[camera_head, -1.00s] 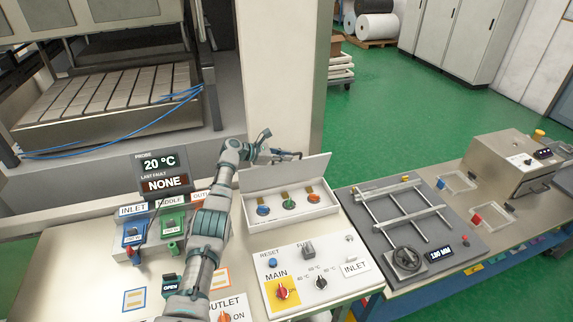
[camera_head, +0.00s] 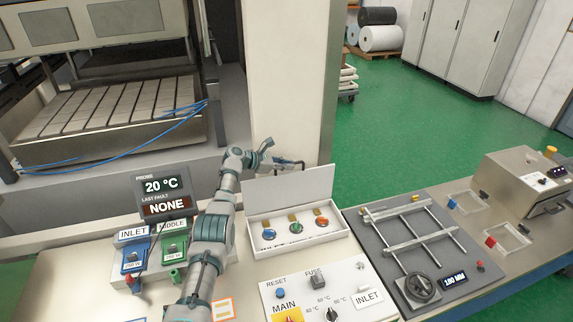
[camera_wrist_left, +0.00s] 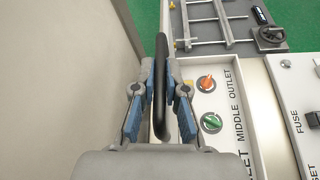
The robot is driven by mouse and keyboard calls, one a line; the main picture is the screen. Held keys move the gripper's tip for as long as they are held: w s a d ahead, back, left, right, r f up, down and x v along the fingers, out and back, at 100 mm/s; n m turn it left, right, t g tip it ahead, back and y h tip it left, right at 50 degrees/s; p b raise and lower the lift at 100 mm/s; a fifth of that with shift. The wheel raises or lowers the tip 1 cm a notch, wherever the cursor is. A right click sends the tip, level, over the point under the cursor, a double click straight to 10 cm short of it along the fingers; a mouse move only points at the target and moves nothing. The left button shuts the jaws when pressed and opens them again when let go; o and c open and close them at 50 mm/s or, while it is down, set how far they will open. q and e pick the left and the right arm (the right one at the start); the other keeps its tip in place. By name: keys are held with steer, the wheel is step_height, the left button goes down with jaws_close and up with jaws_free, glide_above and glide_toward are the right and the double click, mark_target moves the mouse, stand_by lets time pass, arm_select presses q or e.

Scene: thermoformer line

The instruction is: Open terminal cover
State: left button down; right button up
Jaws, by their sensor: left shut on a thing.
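The pale terminal cover (camera_head: 288,194) stands raised, close to upright, along the back of the terminal box (camera_head: 301,247). Inside the box are blue (camera_head: 269,236), green (camera_head: 296,228) and orange (camera_head: 321,222) terminals, uncovered. My left gripper (camera_head: 290,165) is behind the cover's top edge. In the left wrist view my left gripper (camera_wrist_left: 160,88) is shut on a black bar handle (camera_wrist_left: 160,110). The orange (camera_wrist_left: 206,83) and green (camera_wrist_left: 211,122) terminals show to its right. The handle's joint to the cover is hidden. My right gripper is out of view.
A pillar (camera_head: 290,95) stands close behind the cover. The control panel (camera_head: 345,277) lies in front of the box, and the grey frame plate with handwheel (camera_head: 422,288) lies to its right. Blue (camera_head: 133,260) and green (camera_head: 174,248) units stand left of my arm.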

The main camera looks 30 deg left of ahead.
arm_select(q)
steer(key=c, duration=1.4)
jaws_free()
steer(key=shift+s+f, duration=0.1)
steer(key=shift+f, duration=0.25)
steer(key=shift+o, duration=1)
steer(key=shift+a, duration=0.1)
steer(key=shift+s+a+r, duration=0.25)
steer(key=shift+a+r, duration=0.1)
steer(key=shift+a, duration=0.25)
steer(key=v, duration=1)
steer(key=shift+a, duration=0.45)
steer(key=shift+s+d, duration=0.15)
steer(key=shift+d, duration=0.1)
